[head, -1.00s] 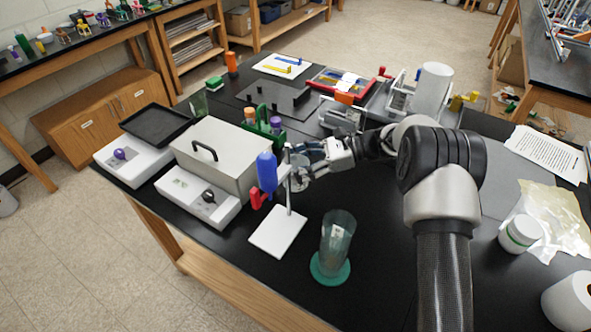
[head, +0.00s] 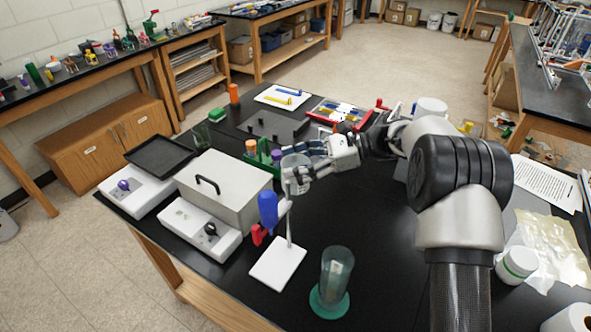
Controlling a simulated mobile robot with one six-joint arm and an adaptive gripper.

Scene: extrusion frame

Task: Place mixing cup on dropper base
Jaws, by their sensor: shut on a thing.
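The dropper base is a white square plate (head: 277,264) with a thin upright rod, standing near the table's front edge. A blue dropper with a red tip (head: 268,208) hangs on the left of the rod. My gripper (head: 308,172) is behind and above the plate, near the top of the rod. It is shut on a pale, see-through cup (head: 295,162), which looks like the mixing cup. The cup is held upright, higher than the plate and apart from it. The gripper partly hides the cup.
A tall clear cylinder on a green foot (head: 335,275) stands to the right of the plate. A grey box (head: 222,185), white instruments (head: 185,228) and a green tube rack (head: 263,157) stand left and behind. The black tabletop right of the cylinder is mostly clear.

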